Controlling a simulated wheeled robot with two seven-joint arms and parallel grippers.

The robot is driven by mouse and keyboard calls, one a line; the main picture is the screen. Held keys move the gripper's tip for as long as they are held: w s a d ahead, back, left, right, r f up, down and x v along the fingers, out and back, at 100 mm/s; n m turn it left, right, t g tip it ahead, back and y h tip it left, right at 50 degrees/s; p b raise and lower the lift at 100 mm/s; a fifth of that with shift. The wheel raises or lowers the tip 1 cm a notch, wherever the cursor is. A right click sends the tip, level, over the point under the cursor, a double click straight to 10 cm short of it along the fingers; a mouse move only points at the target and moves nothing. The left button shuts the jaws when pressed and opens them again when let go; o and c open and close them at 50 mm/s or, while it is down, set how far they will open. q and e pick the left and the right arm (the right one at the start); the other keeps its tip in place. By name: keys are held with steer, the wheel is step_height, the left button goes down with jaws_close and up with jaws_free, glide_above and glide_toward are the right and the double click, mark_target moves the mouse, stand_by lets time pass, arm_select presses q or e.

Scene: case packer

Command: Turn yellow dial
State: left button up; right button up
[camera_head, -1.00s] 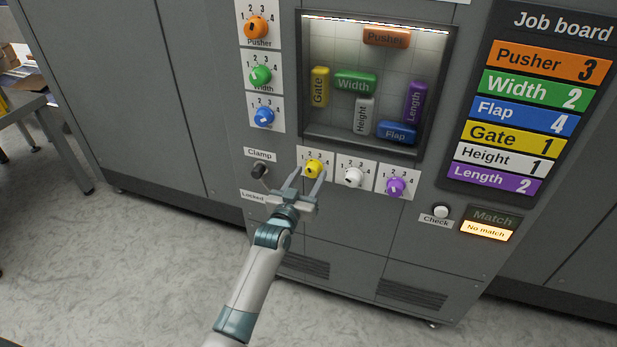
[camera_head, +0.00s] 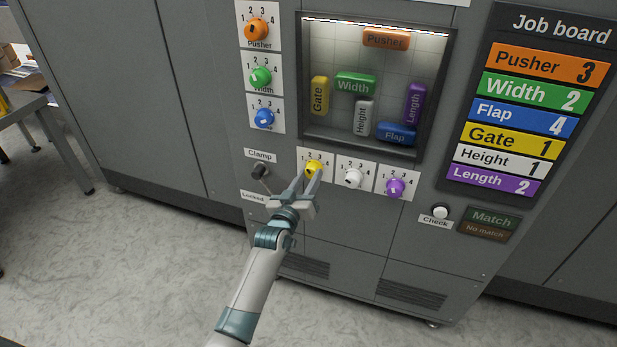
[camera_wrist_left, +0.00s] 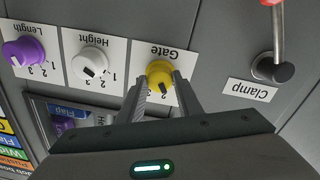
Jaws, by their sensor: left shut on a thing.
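The yellow dial (camera_head: 314,167) sits on a white plate numbered 1 to 4, at the left of the lower row of dials. In the left wrist view the yellow dial (camera_wrist_left: 160,73) shows on the plate labelled Gate. My left gripper (camera_head: 310,176) has its fingers on either side of the yellow dial and is shut on it. The fingertips (camera_wrist_left: 161,78) hide part of the dial and some of its numbers. The job board (camera_head: 508,138) reads Gate 1. My right gripper is not in view.
White (camera_head: 353,177) and purple (camera_head: 396,187) dials are close to the right. The clamp lever (camera_head: 261,171) is close to the left. Orange, green and blue dials stand above left. A window (camera_head: 450,60) shows labelled blocks. The Check button (camera_head: 440,212) is lower right.

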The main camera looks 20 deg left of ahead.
arm_select(q)
steer(key=n, duration=0.3)
steer(key=shift+n, duration=0.4)
steer(key=shift+n+p, duration=0.3)
steer(key=shift+n, duration=0.1)
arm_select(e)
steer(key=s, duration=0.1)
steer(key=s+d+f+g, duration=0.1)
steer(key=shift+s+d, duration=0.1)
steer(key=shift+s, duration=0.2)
arm_select(q)
steer(key=shift+n, duration=0.3)
steer(key=o, duration=1)
steer(key=shift+o, duration=0.2)
